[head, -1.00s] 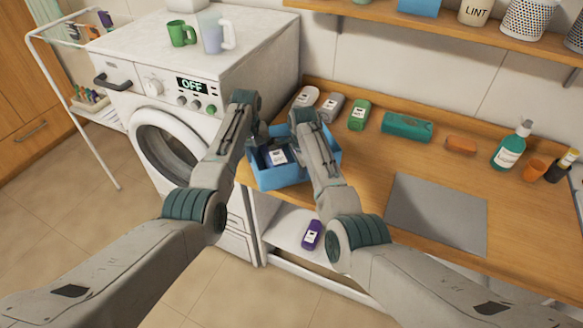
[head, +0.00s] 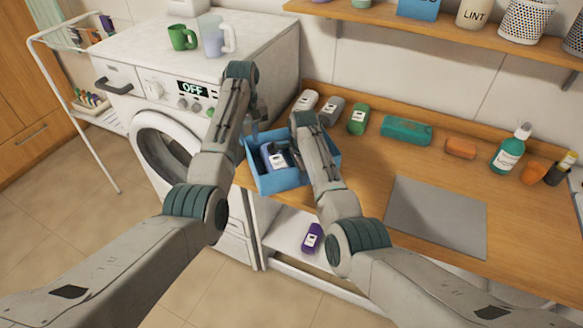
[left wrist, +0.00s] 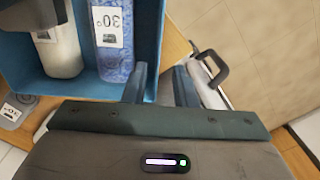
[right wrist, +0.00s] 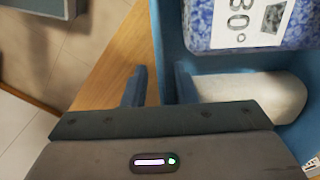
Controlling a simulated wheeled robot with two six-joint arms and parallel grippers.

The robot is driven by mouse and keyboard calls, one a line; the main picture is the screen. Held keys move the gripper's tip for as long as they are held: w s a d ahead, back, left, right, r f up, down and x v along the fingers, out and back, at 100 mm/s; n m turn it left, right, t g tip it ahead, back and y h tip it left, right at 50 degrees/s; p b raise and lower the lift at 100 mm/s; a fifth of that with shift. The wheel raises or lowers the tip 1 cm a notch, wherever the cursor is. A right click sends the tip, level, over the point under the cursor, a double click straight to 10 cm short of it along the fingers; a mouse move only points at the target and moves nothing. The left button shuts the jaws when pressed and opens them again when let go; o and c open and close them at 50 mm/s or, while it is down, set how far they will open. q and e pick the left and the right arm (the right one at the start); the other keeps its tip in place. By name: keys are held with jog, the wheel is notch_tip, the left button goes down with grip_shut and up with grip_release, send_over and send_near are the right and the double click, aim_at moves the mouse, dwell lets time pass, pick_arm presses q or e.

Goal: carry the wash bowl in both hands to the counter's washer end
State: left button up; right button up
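The wash bowl (head: 285,181) is a blue open box at the counter's left end, beside the washer, near the front edge. It holds bottles: a blue-speckled one with a "30°" label (left wrist: 112,40) and a whitish one (left wrist: 58,50). My left gripper (left wrist: 160,84) is open at the bowl's washer-side wall, one finger on each side of the rim, with a gap showing. My right gripper (right wrist: 160,84) is open at the opposite wall, its fingers on either side of that rim. In the head view, my right arm hides part of the bowl.
The washer (head: 185,85) carries a green mug (head: 181,37) and a clear jug (head: 212,38). A grey mat (head: 437,215) lies to the right. A purple bottle (head: 312,238) is on the shelf below.

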jog(key=shift+w, duration=0.1)
jog(key=shift+r, duration=0.3)
pick_arm(q)
notch_tip(320, 180, up, 3)
jog(key=shift+f, duration=0.1)
pick_arm(e)
notch_tip(320, 180, up, 11)
jog(key=shift+r, duration=0.15)
